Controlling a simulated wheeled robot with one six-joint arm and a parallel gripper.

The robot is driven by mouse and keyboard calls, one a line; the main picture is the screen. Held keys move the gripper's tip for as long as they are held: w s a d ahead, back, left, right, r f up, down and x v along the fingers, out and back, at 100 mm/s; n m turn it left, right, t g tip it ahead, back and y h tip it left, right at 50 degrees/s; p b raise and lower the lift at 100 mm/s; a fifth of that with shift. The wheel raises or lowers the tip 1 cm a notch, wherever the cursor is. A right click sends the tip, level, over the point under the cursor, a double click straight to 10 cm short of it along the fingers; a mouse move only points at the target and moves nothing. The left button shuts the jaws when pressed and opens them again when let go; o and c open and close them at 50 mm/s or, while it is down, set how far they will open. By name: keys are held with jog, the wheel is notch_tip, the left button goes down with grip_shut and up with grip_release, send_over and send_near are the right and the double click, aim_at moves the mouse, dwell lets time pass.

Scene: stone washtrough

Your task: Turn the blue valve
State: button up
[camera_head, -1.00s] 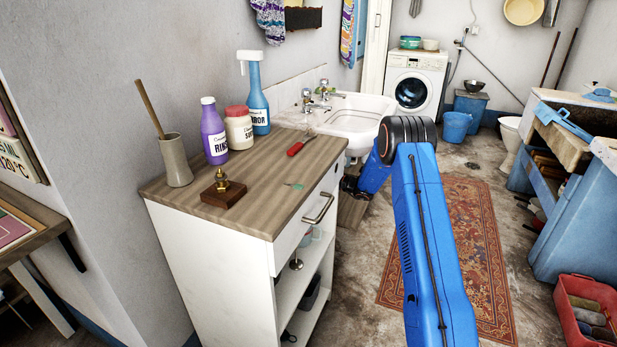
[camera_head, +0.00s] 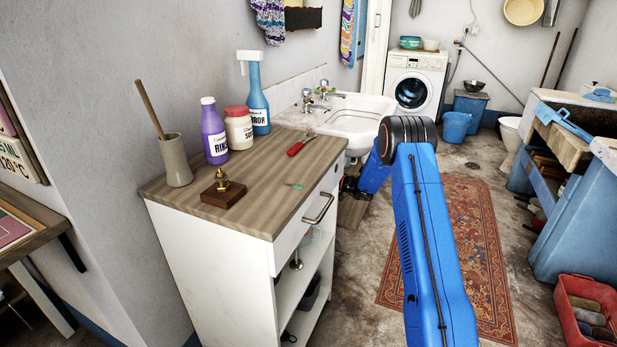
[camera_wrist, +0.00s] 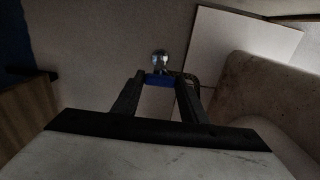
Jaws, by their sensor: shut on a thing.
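The blue valve (camera_wrist: 160,80) shows in the wrist view as a small blue handle in front of a round chrome part (camera_wrist: 160,60). My gripper (camera_wrist: 160,92) has its two dark fingers on either side of the blue handle and is shut on it. The fingertips' exact contact is dim and hard to see. In the head view my blue arm reaches down beside the white cabinet, towards the space under the sink. The valve and my fingertips are hidden there.
A white cabinet (camera_head: 222,268) with a wooden top stands left of my arm, its drawer handle (camera_head: 318,208) sticking out. The sink (camera_head: 352,118) is behind my arm. Rug-covered floor (camera_head: 478,225) is free to the right.

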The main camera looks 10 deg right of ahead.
jog(key=shift+f, duration=0.15)
jog(key=o, duration=1)
jog(key=shift+o, duration=0.2)
jog(key=v, duration=1.7)
jog(key=shift+s+d, duration=0.15)
jog(key=shift+d, duration=0.1)
